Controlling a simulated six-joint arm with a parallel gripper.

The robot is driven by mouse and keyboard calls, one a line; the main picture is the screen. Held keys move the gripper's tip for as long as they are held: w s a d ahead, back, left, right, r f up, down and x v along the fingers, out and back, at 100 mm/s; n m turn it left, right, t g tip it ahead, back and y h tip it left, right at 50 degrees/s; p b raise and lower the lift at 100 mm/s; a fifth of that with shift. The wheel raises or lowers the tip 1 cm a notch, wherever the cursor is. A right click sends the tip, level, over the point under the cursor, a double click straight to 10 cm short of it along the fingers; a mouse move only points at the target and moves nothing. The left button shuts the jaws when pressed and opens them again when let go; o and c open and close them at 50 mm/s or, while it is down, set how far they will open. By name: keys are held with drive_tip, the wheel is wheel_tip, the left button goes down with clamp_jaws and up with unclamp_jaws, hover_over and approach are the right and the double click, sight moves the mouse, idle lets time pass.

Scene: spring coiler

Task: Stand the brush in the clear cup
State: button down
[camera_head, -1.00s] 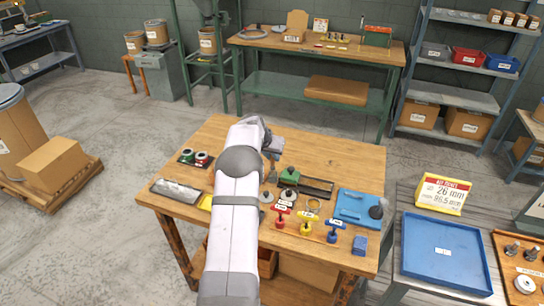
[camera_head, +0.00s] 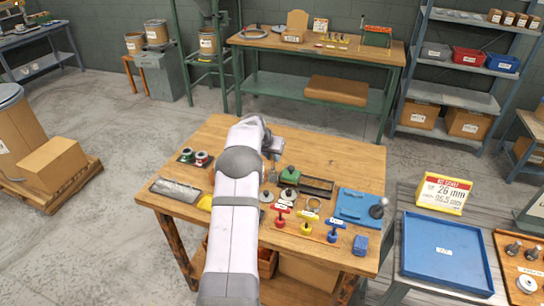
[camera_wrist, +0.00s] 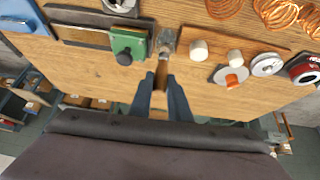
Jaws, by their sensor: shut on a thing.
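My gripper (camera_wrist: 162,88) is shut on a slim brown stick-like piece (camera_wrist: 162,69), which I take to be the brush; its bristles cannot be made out. In the wrist view its far end meets or overlaps a small greyish piece (camera_wrist: 167,42), possibly the clear cup; I cannot tell whether the brush is inside it or only in front of it. In the head view my gripper (camera_head: 275,153) is over the back middle of the wooden table (camera_head: 340,160), and the brush is too small to make out there.
A green block (camera_head: 289,175) with a dark knob stands close by. Red, yellow and blue T-handled tools (camera_head: 306,226) are at the front. The table's back right is clear.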

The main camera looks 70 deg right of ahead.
sight(272, 163)
drive_tip(key=shift+f+b, duration=1.8)
drive_tip(key=shift+f, duration=0.05)
idle(2.3)
drive_tip(key=c, duration=1.3)
unclamp_jaws()
drive_tip(key=shift+o, duration=0.2)
drive_tip(key=shift+r, duration=0.1)
drive_tip(key=shift+r+p, duration=1.95)
drive_tip(key=shift+r, duration=1.4)
drive_tip(key=shift+r+p, duration=1.65)
drive_tip(key=shift+r, duration=0.85)
